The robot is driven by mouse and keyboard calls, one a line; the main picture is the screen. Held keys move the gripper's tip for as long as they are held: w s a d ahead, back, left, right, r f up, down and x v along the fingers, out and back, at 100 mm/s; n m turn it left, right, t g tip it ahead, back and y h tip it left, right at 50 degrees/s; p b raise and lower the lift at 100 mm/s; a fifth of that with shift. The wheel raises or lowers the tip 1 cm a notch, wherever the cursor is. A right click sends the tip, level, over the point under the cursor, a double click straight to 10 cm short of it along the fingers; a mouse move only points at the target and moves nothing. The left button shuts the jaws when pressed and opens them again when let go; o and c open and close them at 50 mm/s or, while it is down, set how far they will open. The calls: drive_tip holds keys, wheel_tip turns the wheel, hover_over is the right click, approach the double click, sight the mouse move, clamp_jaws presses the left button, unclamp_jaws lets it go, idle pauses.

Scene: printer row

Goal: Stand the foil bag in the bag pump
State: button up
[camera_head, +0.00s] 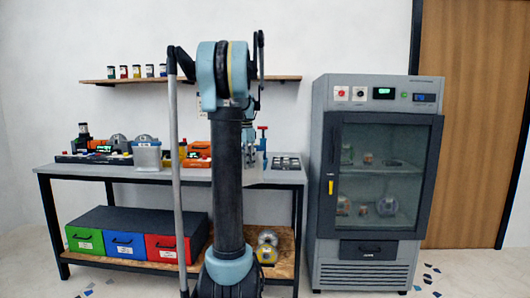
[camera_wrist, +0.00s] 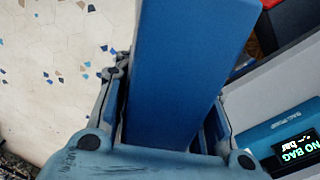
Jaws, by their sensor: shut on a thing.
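In the wrist view my gripper (camera_wrist: 168,98) is shut on a long, flat blue slab (camera_wrist: 185,60), which I take to be the foil bag. It stretches away from the fingers past the top of the frame. The bag pump (camera_wrist: 262,137) is partly in view at the lower right, a blue-fronted unit with a dark display (camera_wrist: 298,149) reading "NO BAG". The bag is apart from that display; the pump's bag slot is not in view.
The workbench (camera_head: 85,171) carries several devices and a grey container (camera_head: 147,155). Green, blue and red drawers (camera_head: 124,243) stand below it. A shelf with small jars (camera_head: 123,72) hangs above. A grey glass-door cabinet (camera_head: 376,170) stands at right. Scraps lie on the floor.

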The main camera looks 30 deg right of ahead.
drive_tip(key=w+a+f+n, duration=0.6)
drive_tip(key=w+a+f, duration=0.2)
drive_tip(key=a+f, duration=0.2)
drive_tip(key=w+a+f+n, duration=0.7)
drive_tip(key=a+f, duration=0.3)
drive_tip(key=a, duration=0.4)
drive_tip(key=shift+w, duration=0.9)
drive_tip(key=shift+s+a, duration=0.1)
